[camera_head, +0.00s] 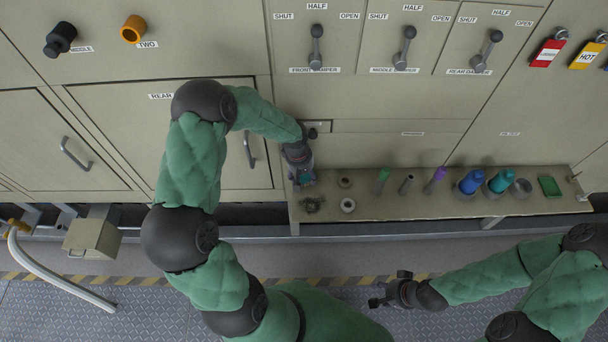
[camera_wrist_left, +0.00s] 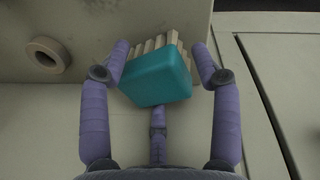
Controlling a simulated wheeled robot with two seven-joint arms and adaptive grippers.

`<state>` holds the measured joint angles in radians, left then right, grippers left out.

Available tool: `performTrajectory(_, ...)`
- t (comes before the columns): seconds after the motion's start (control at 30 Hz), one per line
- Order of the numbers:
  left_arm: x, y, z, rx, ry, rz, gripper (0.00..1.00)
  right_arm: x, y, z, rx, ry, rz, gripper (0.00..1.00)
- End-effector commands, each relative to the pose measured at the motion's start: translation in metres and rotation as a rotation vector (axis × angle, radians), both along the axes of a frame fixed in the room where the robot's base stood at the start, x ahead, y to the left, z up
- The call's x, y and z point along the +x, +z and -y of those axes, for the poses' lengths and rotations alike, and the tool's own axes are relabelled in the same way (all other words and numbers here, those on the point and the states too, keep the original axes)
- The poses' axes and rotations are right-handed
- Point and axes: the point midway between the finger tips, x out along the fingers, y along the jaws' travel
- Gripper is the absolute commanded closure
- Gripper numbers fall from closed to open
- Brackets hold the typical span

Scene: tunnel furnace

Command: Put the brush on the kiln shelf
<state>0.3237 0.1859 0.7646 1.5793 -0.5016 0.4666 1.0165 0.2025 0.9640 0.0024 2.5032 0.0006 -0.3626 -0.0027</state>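The brush is a teal block (camera_wrist_left: 155,88) with pale wooden-coloured bristles; in the head view its teal part (camera_head: 306,177) shows at the left end of the shelf. My left gripper (camera_head: 303,182) reaches down over it. In the left wrist view the brush lies between the fingers (camera_wrist_left: 161,52), tilted, with a narrow gap seen at the right finger; I cannot tell whether they grip it or whether it touches the shelf. The kiln shelf (camera_head: 400,207) is a long beige ledge along the furnace front. My right gripper (camera_head: 385,296) is low, away from the shelf, its opening unclear.
The shelf holds two rings (camera_head: 347,205), a dark coiled item (camera_head: 312,204), several upright tools, blue (camera_head: 471,182) and teal (camera_head: 501,181) cylinders, and a green tray (camera_head: 550,186). Damper levers (camera_head: 316,45) are on the furnace front above. A hose (camera_head: 55,272) hangs at left.

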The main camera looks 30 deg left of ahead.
Motion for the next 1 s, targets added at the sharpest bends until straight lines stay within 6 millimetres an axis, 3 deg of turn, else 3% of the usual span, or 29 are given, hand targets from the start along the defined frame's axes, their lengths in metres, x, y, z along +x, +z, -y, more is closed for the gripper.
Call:
performTrajectory(0.33, 0.000, 0.011, -0.001, 0.001, 0.000, 0.002, 0.37, 0.000, 0.004, 0.000, 0.000, 0.000, 0.000, 0.60)
performTrajectory(0.8, -0.010, 0.097, -0.007, 0.001, -0.001, 0.002, 0.37, 0.000, 0.015, 0.000, 0.000, 0.000, 0.000, 0.60)
performTrajectory(1.0, -0.013, 0.117, -0.009, 0.000, 0.000, 0.000, 0.37, 0.000, 0.017, 0.000, 0.000, 0.000, 0.000, 0.60)
